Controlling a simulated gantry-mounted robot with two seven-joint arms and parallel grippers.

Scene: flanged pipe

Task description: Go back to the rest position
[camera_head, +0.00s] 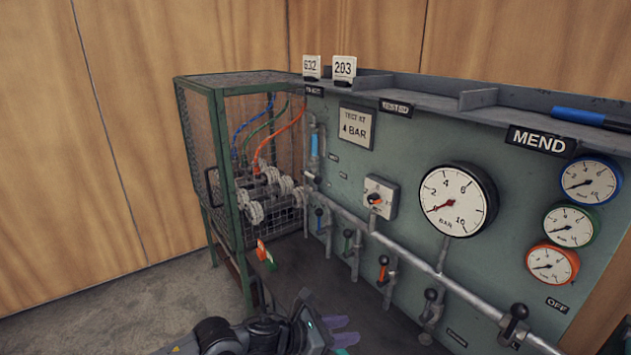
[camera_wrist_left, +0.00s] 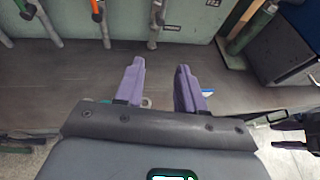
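My left gripper (camera_head: 340,330) is low in the middle of the head view, over the dark bench top in front of the panel. Its arm comes in from the lower left. In the left wrist view its two purple fingers (camera_wrist_left: 160,80) stand apart with only bare bench between them, so it is open and empty. A small pale piece and a blue piece show beside the fingers; I cannot tell what they are.
A green-framed mesh cage (camera_head: 215,165) with valves and hoses stands left. The green panel (camera_head: 400,150) carries gauges, pipes and projecting levers (camera_head: 383,270) close to my left gripper. A blue marker (camera_head: 590,118) lies on the top shelf.

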